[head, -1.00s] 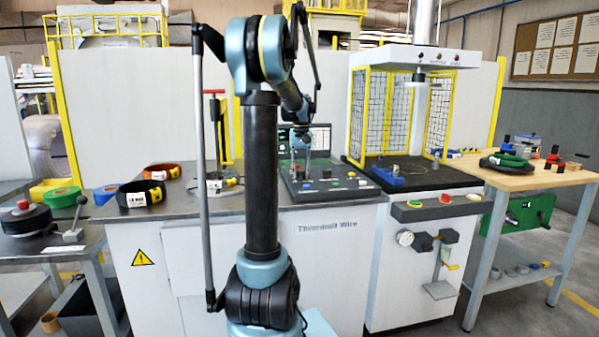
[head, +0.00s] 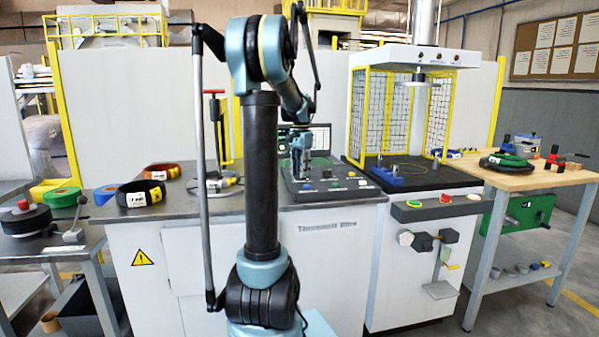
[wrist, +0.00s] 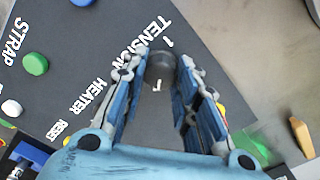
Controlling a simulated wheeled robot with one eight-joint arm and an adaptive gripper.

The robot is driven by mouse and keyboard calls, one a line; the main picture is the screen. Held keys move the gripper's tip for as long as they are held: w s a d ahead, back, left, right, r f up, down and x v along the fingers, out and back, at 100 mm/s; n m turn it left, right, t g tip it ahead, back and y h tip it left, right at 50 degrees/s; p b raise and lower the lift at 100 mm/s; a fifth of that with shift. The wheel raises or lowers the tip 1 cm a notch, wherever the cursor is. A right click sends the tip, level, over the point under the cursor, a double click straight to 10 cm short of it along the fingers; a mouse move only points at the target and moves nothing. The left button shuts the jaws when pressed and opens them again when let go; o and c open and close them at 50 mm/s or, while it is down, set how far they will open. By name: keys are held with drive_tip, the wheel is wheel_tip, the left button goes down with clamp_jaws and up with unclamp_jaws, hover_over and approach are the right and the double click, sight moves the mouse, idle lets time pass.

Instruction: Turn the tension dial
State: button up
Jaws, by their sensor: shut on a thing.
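The tension dial (wrist: 159,68) is a dark round knob with a small white mark, beside the white TENSION lettering on the dark control panel (wrist: 75,60). In the wrist view my gripper (wrist: 162,60) comes down over the dial, with one blue-grey finger on each side, shut on it. In the head view my gripper (head: 302,177) points down at the left part of the panel (head: 345,186). The dial itself is hidden there behind the fingers.
A green knob (wrist: 35,64) by the STRAP lettering and a white button (wrist: 11,108) are on the same panel. A screen (head: 320,138) stands behind the panel. A yellow-framed mesh cage (head: 437,110) stands to the right.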

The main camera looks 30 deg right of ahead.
drive_tip(key=shift+w+m, duration=0.1)
drive_tip(key=shift+m, duration=0.9)
drive_tip(key=o, duration=1.1)
drive_tip(key=shift+a, duration=0.1)
drive_tip(key=shift+r, duration=0.1)
wheel_tip(320, 180, up, 12)
drive_tip(key=shift+f, duration=0.1)
